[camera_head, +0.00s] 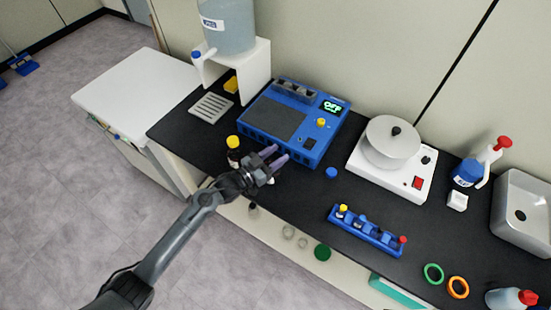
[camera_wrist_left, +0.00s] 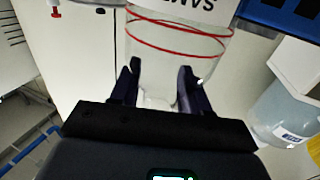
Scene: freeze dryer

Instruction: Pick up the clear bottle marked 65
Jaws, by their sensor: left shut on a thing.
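A clear bottle (camera_wrist_left: 178,45) with red rings and a white label with black letters fills the upper middle of the left wrist view. Its narrower end lies between the fingers of my left gripper (camera_wrist_left: 160,85), which is shut on it. No number 65 is readable there. In the head view my left gripper (camera_head: 276,156) is over the front edge of the black bench, before the blue machine. The bottle is mostly hidden there by the fingers. My right gripper is not in view.
A yellow-capped bottle (camera_head: 233,152) stands close left of the gripper. The blue machine (camera_head: 292,122) is just behind it. A blue rack (camera_head: 364,232) with small vials, a white round device (camera_head: 390,160) and a water tank (camera_head: 229,25) also stand on the bench.

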